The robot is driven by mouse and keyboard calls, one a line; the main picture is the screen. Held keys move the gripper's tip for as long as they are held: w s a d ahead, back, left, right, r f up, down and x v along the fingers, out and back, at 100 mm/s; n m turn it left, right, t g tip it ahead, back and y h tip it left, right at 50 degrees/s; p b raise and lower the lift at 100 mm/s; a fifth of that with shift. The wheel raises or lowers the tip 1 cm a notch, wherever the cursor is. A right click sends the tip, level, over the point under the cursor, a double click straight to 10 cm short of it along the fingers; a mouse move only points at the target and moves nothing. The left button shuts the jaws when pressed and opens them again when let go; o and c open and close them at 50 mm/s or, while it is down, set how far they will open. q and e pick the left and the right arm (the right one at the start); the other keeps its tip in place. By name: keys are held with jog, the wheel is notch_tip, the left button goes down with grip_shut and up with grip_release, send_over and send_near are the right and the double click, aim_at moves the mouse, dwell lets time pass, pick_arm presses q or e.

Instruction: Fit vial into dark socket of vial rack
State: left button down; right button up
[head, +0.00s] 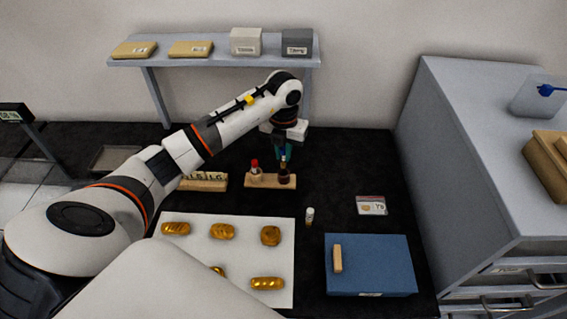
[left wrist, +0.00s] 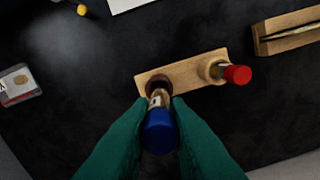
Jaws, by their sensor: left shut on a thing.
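The wooden vial rack (head: 262,184) lies on the black table and shows in the left wrist view (left wrist: 190,70). A red-capped vial (head: 255,167) stands upright in its light socket, also in the left wrist view (left wrist: 237,74). The dark socket (left wrist: 157,83) is at the rack's other end. My left gripper (head: 284,152) is shut on a blue-capped vial (left wrist: 160,128) and points down over that end. The vial's lower end lines up with the dark socket and partly hides it; I cannot tell whether it is inside. My right gripper is not in view.
A white mat (head: 200,247) with golden pieces, a small vial (head: 309,214), a blue box (head: 370,265) and a labelled packet (head: 371,205) lie nearer. The table right of the rack is clear.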

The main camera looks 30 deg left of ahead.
aim_at(284, 164)
pick_arm(q)
jog(key=shift+f, duration=0.8)
notch_tip(284, 164, down, 3)
jog(key=shift+d+f+p, duration=0.1)
jog(key=shift+p, duration=0.45)
jog(key=shift+f, duration=0.25)
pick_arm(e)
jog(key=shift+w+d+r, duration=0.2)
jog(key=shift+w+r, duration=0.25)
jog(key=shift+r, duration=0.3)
pick_arm(q)
jog(key=shift+f, duration=0.15)
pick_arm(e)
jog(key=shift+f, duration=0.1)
pick_arm(q)
jog(key=c, duration=1.8)
grip_release()
jog(key=o, duration=0.4)
jog(key=shift+o, duration=0.2)
